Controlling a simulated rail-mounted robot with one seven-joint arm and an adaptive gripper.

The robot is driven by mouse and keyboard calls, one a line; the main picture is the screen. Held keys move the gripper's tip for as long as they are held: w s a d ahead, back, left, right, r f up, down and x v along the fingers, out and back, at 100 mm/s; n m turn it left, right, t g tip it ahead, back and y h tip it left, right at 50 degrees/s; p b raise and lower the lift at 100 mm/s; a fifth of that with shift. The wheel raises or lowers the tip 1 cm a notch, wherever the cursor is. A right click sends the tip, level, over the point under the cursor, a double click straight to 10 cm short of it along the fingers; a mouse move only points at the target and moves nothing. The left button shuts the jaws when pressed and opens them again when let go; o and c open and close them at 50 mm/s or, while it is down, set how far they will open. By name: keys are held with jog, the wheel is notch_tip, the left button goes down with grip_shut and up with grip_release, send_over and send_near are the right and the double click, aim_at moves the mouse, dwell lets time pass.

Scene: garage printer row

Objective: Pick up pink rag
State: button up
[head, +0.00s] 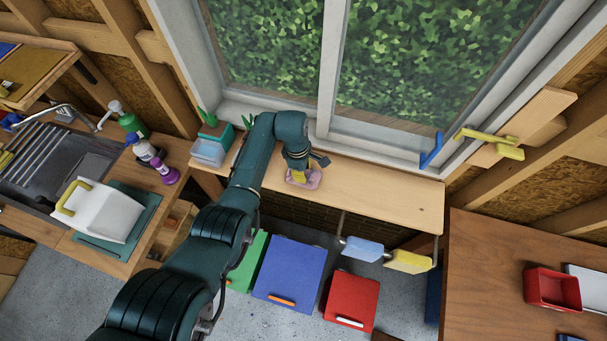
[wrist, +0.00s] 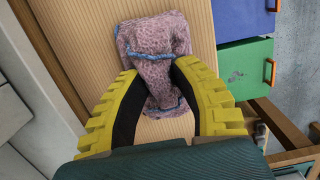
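The pink rag (wrist: 153,45) lies crumpled on the pale wooden sill board, with blue edging and a blue line across it in the wrist view. It also shows in the head view (head: 313,181), partly behind my gripper. My gripper (wrist: 155,70) has yellow, toothed fingers with dark inner faces. They stand apart on either side of the rag's near part, with cloth between them. The fingers hide some of the rag's sides, and I cannot tell whether they touch it. In the head view my gripper (head: 302,168) is low over the board at the rag.
The sill board (head: 390,198) is clear to the right of the rag. The window frame (head: 330,70) rises close behind. A teal container (head: 210,147) stands at the board's left end. Blue (head: 362,249) and yellow (head: 408,261) items hang below the front edge.

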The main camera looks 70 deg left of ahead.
grip_shut()
notch_tip(320, 180, up, 10)
dwell(0.4)
jog(key=shift+o, duration=0.5)
grip_release()
grip_shut()
